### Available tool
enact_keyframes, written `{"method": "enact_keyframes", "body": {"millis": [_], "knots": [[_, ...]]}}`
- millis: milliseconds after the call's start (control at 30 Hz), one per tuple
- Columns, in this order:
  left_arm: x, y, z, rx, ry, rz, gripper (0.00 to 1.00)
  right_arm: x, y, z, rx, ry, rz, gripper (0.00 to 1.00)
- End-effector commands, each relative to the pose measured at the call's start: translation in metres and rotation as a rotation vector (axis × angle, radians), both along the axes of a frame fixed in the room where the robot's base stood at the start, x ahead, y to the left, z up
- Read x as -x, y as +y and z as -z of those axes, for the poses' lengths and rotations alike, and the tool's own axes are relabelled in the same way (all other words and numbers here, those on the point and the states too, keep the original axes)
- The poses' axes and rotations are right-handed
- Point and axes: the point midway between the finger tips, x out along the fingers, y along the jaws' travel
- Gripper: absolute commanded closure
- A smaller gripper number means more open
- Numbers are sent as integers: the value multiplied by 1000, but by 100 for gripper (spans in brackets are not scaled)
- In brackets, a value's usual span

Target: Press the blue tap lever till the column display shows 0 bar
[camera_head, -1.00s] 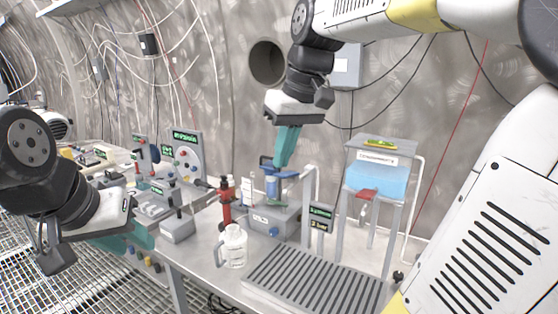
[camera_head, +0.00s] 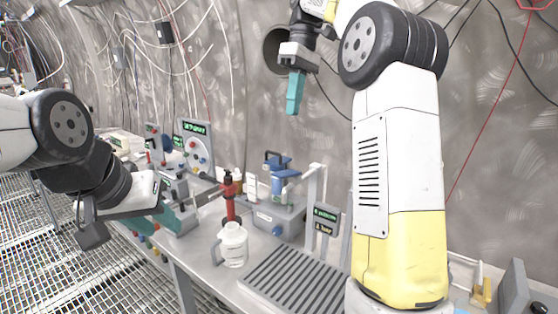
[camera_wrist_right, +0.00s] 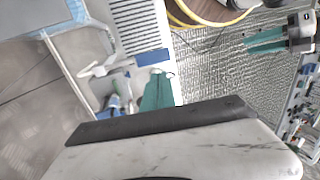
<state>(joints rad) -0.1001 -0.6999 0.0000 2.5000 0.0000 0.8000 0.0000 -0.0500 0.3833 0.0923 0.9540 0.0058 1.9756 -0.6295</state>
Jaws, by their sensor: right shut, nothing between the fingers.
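A blue lever (camera_head: 278,161) sits on top of a clear blue column on a grey box (camera_head: 272,216) on the bench. A small dark display (camera_head: 326,215) with green and yellow text stands right of it; its reading is too small to make out. My right gripper (camera_head: 294,108) is shut and empty, in the air above and behind the lever, apart from it. Its teal fingers also show in the right wrist view (camera_wrist_right: 158,92). My left gripper (camera_head: 165,218) is at the bench's left side, near a grey device; its finger gap is unclear.
A white jug (camera_head: 233,244) stands in front of the grey box. A red stand (camera_head: 229,196) is to its left. A slotted grey tray (camera_head: 297,279) lies at the front right. My right arm hides the bench beyond it.

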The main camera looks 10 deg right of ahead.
Motion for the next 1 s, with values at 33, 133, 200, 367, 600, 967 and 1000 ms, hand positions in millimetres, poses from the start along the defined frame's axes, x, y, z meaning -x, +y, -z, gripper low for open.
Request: {"method": "enact_keyframes", "body": {"millis": [33, 133, 200, 367, 600, 967, 1000], "knots": [[0, 0, 0, 0, 0, 0, 64, 0, 0, 0, 0, 0, 0, 100], [0, 0, 0, 0, 0, 0, 64, 0, 0, 0, 1, -1, 1, 100], [0, 0, 0, 0, 0, 0, 64, 0, 0, 1, 0, 0, 1, 100], [0, 0, 0, 0, 0, 0, 64, 2, 2, 10, 1, 1, 2, 100], [0, 0, 0, 0, 0, 0, 64, 10, 8, 46, 1, 2, 1, 100], [0, 0, 0, 0, 0, 0, 64, 21, 20, 114, 1, 1, 2, 100], [0, 0, 0, 0, 0, 0, 64, 22, 21, 119, 0, 2, 2, 100]]}}
